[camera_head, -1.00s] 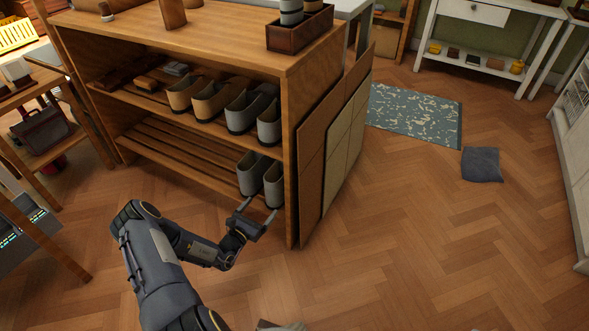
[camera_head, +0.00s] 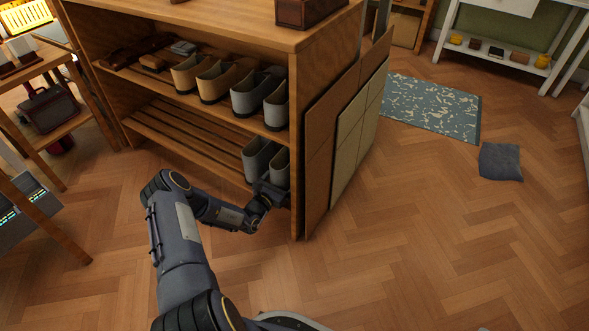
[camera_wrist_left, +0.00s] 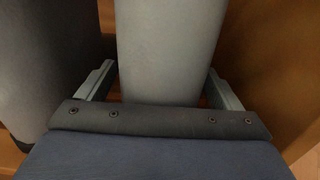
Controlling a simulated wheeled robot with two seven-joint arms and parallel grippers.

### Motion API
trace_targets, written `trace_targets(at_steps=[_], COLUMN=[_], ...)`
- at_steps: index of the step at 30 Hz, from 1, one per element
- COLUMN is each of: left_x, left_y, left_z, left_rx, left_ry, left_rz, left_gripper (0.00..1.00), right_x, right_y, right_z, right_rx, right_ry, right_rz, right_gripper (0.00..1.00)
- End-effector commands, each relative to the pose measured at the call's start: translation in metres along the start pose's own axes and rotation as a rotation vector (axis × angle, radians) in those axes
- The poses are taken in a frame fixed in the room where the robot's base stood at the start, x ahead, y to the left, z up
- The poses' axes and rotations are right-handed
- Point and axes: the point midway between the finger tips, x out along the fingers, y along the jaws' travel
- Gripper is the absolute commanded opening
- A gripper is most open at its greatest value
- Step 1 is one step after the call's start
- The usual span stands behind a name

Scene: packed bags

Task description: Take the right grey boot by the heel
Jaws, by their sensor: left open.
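Two grey boots stand side by side on the lower shelf in the head view: the right grey boot (camera_head: 281,165) beside the shelf's right wall, and the left one (camera_head: 258,155). My left gripper (camera_head: 273,187) is at the near side of the right boot and hides its lower part. In the left wrist view, the right boot (camera_wrist_left: 168,45) stands between the two open fingers of my left gripper (camera_wrist_left: 160,75). A narrow gap shows beside each finger, so I see no grip on it. The left boot (camera_wrist_left: 50,60) is just outside the left finger. My right gripper is not in view.
The shelf's right wall (camera_head: 297,150) is close to the right of the boot. The upper shelf holds more grey boots (camera_head: 251,93) and tan boots (camera_head: 211,82). The slatted lower shelf (camera_head: 185,135) is bare to the left. The wooden floor in front is clear.

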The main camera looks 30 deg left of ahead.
Motion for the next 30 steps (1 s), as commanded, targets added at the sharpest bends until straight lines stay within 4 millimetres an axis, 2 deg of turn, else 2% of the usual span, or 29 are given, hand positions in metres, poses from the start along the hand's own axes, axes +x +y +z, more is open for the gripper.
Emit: trace_targets(at_steps=[3,15,18,25,30], left_x=[0.0,-0.001,0.0,0.0,0.0], left_y=[0.0,0.0,0.0,0.0,0.001], left_z=[0.001,0.0,0.002,0.005,0.031], left_rx=[0.0,0.0,0.001,0.001,0.002], left_ry=[0.0,0.001,-0.004,-0.003,-0.005], left_rz=[0.0,0.0,0.0,0.0,0.0], left_gripper=[0.87,0.34,0.24,0.24,0.24], right_x=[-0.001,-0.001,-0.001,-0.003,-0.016], right_y=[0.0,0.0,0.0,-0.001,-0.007], right_z=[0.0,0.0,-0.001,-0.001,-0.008], right_rx=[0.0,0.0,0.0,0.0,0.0], right_ry=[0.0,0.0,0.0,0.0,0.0], right_rz=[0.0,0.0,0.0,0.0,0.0], right_gripper=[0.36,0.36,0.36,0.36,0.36])
